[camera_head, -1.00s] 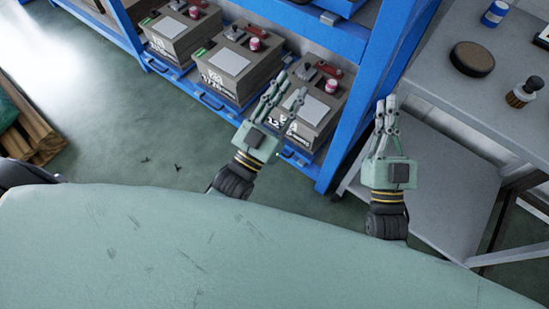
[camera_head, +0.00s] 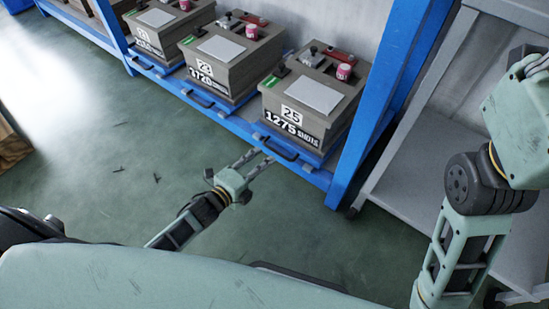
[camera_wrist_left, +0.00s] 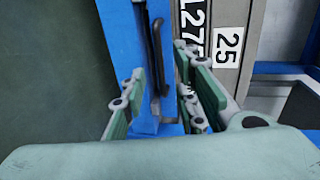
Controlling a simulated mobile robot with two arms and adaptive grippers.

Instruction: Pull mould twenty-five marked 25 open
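Mould 25 (camera_head: 315,105) is a grey-brown box on the blue rack, with a "25" label and "1275 SHOTS" on its front. It also shows in the left wrist view (camera_wrist_left: 230,75). A dark handle (camera_head: 275,148) sits on the blue drawer front below it; in the left wrist view the handle (camera_wrist_left: 155,50) lies between my fingers. My left gripper (camera_head: 258,162) is open, its fingers pointing at the handle, apart from it as far as I can tell. My right gripper is at the right edge, with its fingers out of frame.
Mould 28 (camera_head: 215,65) and another mould (camera_head: 160,30) stand to the left on the same rack. A blue rack post (camera_head: 375,110) rises right of mould 25. A grey bench (camera_head: 420,150) is at the right.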

